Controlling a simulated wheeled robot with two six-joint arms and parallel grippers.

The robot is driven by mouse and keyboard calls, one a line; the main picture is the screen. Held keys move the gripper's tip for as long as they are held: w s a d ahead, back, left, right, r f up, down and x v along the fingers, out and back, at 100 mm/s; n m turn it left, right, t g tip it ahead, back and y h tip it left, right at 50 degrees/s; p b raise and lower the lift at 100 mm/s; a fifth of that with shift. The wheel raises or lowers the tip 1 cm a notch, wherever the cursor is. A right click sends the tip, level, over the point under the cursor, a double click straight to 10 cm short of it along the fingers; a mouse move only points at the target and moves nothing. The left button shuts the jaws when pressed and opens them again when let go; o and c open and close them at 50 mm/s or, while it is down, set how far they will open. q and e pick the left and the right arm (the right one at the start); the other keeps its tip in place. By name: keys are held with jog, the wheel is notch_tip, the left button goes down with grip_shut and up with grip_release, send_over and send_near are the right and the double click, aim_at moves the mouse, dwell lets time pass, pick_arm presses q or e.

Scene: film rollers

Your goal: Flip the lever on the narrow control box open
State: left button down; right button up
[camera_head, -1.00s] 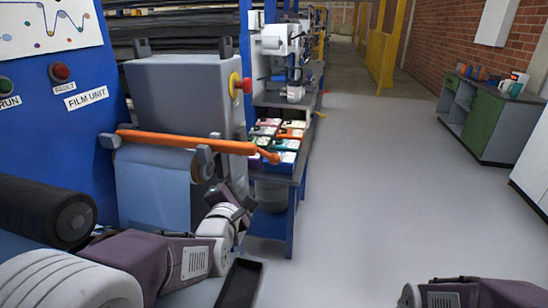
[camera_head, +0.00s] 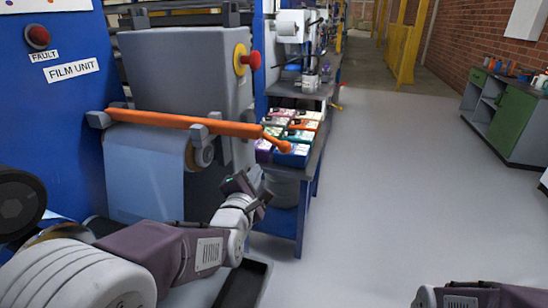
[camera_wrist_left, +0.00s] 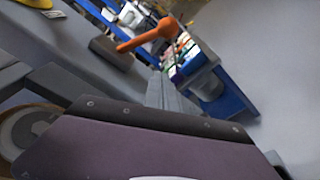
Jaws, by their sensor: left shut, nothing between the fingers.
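A grey box-shaped machine housing (camera_head: 178,68) stands at the left, with a red push button (camera_head: 251,60) on a yellow disc. Whether this is the narrow control box, I cannot tell. A long orange bar (camera_head: 180,120) crosses its front above a pale blue film roll (camera_head: 143,170). The bar's right end bends into an orange lever handle (camera_head: 278,142), also large in the left wrist view (camera_wrist_left: 150,36). My left gripper (camera_head: 256,180) is shut and empty, below and slightly left of the handle, apparently apart from it. My right gripper is out of view; only its arm shows.
A blue bench (camera_head: 302,208) with boxes of coloured items (camera_head: 288,135) stands just behind the handle. A dark roller (camera_head: 18,205) is at the near left. A green cabinet (camera_head: 508,122) stands far right. The grey floor between is clear.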

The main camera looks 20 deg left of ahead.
aim_at(280, 145)
pick_arm(q)
jog(key=shift+s+r, duration=0.1)
jog(key=w+d+r, duration=0.1)
jog(key=w+d, duration=0.1)
jog(key=w, duration=0.7)
jog(key=shift+d, duration=0.25)
jog(key=shift+d+r, duration=0.1)
jog(key=shift+r, duration=0.05)
jog(key=shift+d+r+n+b, duration=0.4)
jog(key=shift+r+n, duration=0.25)
jog(key=shift+n, duration=0.1)
jog(key=shift+d+r+n+b, duration=0.3)
jog(key=shift+d+r+n, duration=0.05)
jog(key=shift+r+n, duration=0.35)
jog(key=shift+d+r+n+g+h+b, duration=0.2)
jog(key=shift+r+n+h+b, duration=0.1)
jog(key=shift+r+n, duration=0.65)
jog(key=shift+d+r+n+g+h+b, duration=0.1)
jog(key=shift+r+n+g+h+b, duration=0.15)
jog(key=shift+r+n, duration=0.6)
